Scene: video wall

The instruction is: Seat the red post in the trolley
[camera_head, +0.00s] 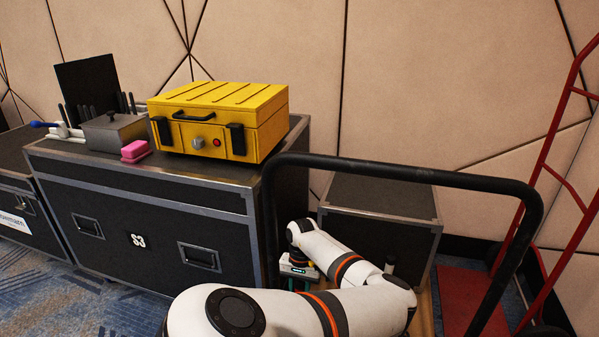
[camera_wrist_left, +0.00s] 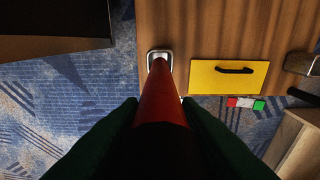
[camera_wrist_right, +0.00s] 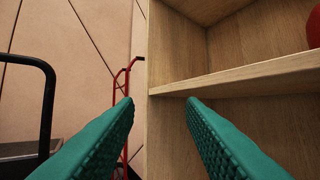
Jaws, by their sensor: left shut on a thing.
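The red post (camera_wrist_left: 163,100) is held in my left gripper (camera_wrist_left: 163,125), whose dark fingers close on both sides of it in the left wrist view. The post points away from the camera. Its pale far end lines up with a square metal socket (camera_wrist_left: 152,53) at the edge of the trolley's wooden deck (camera_wrist_left: 215,25). I cannot tell whether the tip is inside the socket or above it. In the head view the trolley's black handle (camera_head: 410,172) stands in front, and my left arm hides most of the deck and the post. My right gripper (camera_wrist_right: 160,105) is open and empty.
A yellow panel (camera_wrist_left: 207,77) with a black handle lies by the socket. A black flight case (camera_head: 140,210) carries a yellow box (camera_head: 220,120). A red hand truck (camera_head: 575,190) stands right. A wooden shelf (camera_wrist_right: 235,80) faces my right gripper.

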